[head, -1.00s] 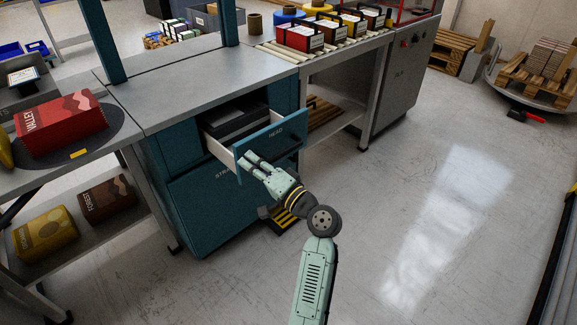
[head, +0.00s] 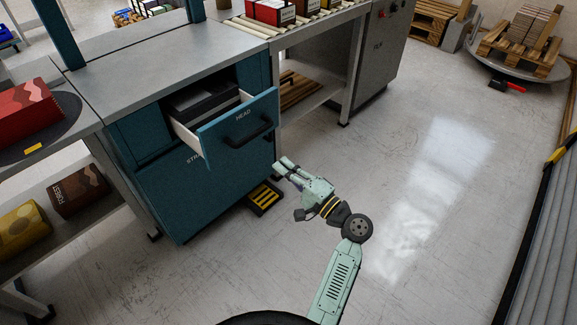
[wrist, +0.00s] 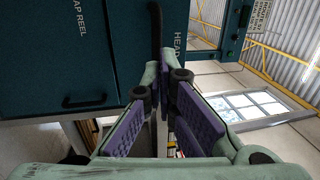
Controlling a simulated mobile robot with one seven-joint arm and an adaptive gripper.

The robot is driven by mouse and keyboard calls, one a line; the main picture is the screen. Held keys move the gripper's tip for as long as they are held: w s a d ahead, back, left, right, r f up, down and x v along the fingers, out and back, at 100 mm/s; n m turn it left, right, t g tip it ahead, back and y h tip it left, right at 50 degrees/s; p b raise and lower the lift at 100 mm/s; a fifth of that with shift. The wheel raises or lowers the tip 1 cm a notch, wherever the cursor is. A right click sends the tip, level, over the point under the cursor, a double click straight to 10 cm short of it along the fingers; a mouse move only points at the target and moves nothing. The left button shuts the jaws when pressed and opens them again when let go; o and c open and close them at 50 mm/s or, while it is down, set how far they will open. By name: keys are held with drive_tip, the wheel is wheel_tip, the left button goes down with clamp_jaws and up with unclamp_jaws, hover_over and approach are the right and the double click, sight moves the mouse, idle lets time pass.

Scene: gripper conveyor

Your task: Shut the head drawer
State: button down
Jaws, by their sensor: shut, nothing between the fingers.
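The head drawer (head: 222,138) is a teal drawer marked HEAD in the workbench cabinet. It stands pulled out, with its pale side and dark contents showing. Its black bar handle (head: 250,133) is on the front face; the handle also shows in the wrist view (wrist: 156,35). My gripper (head: 283,167) is in front of the drawer, lower and to the right of the handle in the head view. In the wrist view its purple-padded fingers (wrist: 164,78) are shut and empty, pointing toward the drawer front. I cannot tell any contact with it.
Below the drawer is a teal STRAP REEL door (head: 215,195). A yellow-and-black step (head: 264,198) is on the floor beside the cabinet. A roller conveyor (head: 300,22) adjoins the bench on the right. The floor at right (head: 420,200) is clear.

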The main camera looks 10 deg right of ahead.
sight(250, 138)
drive_tip(key=p+x, duration=0.2)
drive_tip(key=x, duration=0.8)
drive_tip(key=shift+d+p, duration=0.1)
drive_tip(key=shift+p, duration=0.25)
drive_tip(key=shift+w, duration=0.1)
drive_tip(key=f+b+x, duration=0.1)
drive_tip(key=b+x, duration=0.2)
drive_tip(key=x, duration=0.3)
drive_tip(key=f+b+x, duration=0.1)
drive_tip(key=b+x, duration=0.2)
drive_tip(key=x, duration=0.3)
drive_tip(key=f+b+x, duration=0.2)
drive_tip(key=b+x, duration=0.1)
drive_tip(key=x, duration=0.3)
drive_tip(key=shift+w+a+r, duration=0.1)
drive_tip(key=shift+w+a, duration=0.25)
drive_tip(key=shift+w, duration=0.2)
drive_tip(key=shift+w+a, duration=0.2)
drive_tip(key=shift+w+r, duration=0.15)
drive_tip(key=shift+r, duration=0.1)
drive_tip(key=shift+r, duration=0.1)
